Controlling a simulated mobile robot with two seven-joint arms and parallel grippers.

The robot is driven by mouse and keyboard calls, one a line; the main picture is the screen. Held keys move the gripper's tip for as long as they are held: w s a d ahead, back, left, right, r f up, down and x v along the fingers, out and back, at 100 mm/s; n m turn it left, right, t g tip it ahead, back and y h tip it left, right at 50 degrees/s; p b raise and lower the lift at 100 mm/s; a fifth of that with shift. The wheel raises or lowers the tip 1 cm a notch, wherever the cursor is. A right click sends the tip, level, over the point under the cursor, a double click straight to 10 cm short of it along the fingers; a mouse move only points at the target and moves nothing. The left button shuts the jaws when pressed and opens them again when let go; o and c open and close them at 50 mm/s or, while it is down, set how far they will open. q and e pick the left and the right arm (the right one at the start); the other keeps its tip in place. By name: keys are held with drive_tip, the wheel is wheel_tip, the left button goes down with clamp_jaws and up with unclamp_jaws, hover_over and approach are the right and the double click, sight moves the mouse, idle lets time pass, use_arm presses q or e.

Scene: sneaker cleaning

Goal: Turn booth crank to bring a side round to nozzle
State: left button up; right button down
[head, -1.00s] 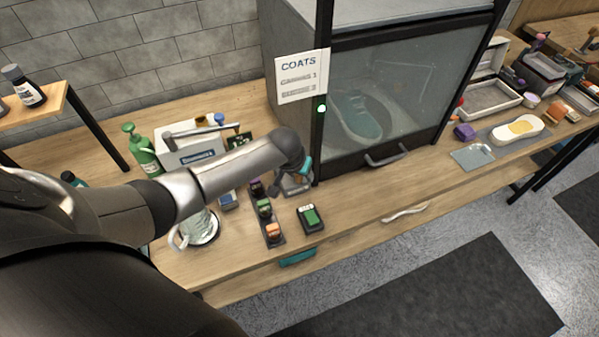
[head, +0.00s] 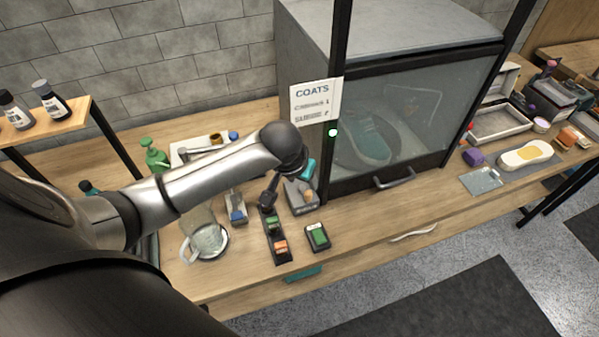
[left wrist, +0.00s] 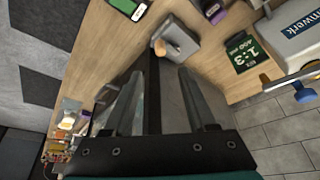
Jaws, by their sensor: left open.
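The spray booth (head: 400,90) is a grey cabinet with a closed glass front. A teal sneaker (head: 370,140) shows dimly behind the glass. The crank is a small grey unit (head: 301,197) with a tan knob, at the booth's lower left corner; its knob also shows in the left wrist view (left wrist: 160,47). My left gripper (head: 272,192) is beside the crank, partly hidden by its own wrist. In the left wrist view its two fingers (left wrist: 160,75) are apart and empty, with the knob beyond the tips. My right gripper is not in view.
A dark strip with coloured blocks (head: 276,240) and a green-topped box (head: 317,237) stand in front of the crank. A glass jug (head: 205,238) and a green spray bottle (head: 155,156) are at left. The bench front below the booth door is mostly clear.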

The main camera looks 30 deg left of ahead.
use_arm(q)
drive_tip(key=shift+v, duration=1.4)
drive_tip(key=s+d+f+m+h, duration=0.1)
drive_tip(key=s+d+f+m, duration=0.1)
drive_tip(key=s+d, duration=0.55)
drive_tip(key=s+m+g, duration=0.1)
drive_tip(key=s, duration=1.1)
wheel_tip(320, 180, down, 29)
drive_tip(key=s+g+b, duration=0.1)
drive_tip(key=b, duration=0.8)
drive_tip(key=s+a+f+b, duration=0.1)
drive_tip(key=s+f+b, duration=0.4)
drive_tip(key=s+f, duration=0.3)
drive_tip(key=s+a+f+g+b, duration=0.1)
drive_tip(key=s+f+b, duration=0.4)
drive_tip(key=f, duration=1.2)
drive_tip(key=s+a, duration=0.1)
drive_tip(key=s, duration=0.2)
drive_tip(key=shift+s+f+g+y, duration=0.15)
drive_tip(key=shift+f+g+y, duration=0.15)
drive_tip(key=shift+f, duration=0.05)
